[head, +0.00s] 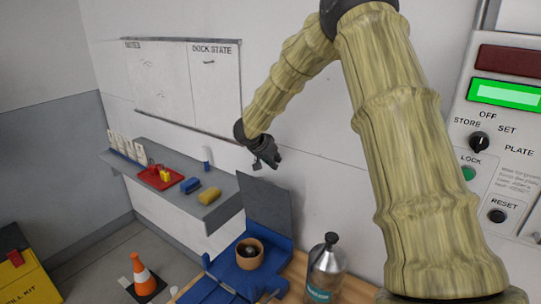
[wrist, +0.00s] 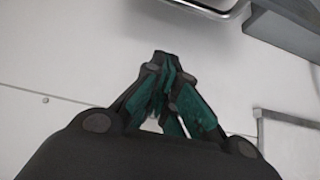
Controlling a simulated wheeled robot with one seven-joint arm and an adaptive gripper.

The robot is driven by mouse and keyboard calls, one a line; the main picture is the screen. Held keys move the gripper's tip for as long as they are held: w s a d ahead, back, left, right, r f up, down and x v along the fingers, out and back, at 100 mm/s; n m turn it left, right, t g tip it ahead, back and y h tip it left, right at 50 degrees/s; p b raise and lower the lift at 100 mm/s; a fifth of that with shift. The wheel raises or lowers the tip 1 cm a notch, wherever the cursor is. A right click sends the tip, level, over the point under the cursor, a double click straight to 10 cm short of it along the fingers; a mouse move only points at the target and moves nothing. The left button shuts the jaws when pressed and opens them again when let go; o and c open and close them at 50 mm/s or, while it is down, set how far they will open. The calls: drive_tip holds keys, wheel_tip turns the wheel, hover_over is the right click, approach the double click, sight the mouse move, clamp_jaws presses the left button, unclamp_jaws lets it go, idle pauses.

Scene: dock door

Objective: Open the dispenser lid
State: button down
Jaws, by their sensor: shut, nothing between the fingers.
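A blue box-like unit (head: 225,272) stands low in the middle of the head view, with a dark grey flat panel (head: 266,203) standing up at its back. The panel looks like a raised lid, but I cannot tell for sure that this is the dispenser. A brown round pot (head: 249,253) with a dark inside sits at the blue unit. My gripper (head: 266,164) is above the grey panel, near the wall, and looks apart from it. The wrist view shows its fingertips (wrist: 161,62) together and empty, with pale wall behind.
A grey shelf (head: 170,178) on the left holds a red tray (head: 161,178), a blue and a yellow block. A metal bottle (head: 325,268) stands right of the blue unit. A control panel (head: 500,150) is at right. An orange cone (head: 143,275) and yellow box (head: 25,278) are on the floor.

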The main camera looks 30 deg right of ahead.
drive_tip(key=f, duration=0.1)
drive_tip(key=a+f+p, duration=0.1)
drive_tip(key=f+p, duration=0.1)
drive_tip(key=shift+s+a+f, duration=0.35)
drive_tip(key=shift+a, duration=0.1)
idle(0.3)
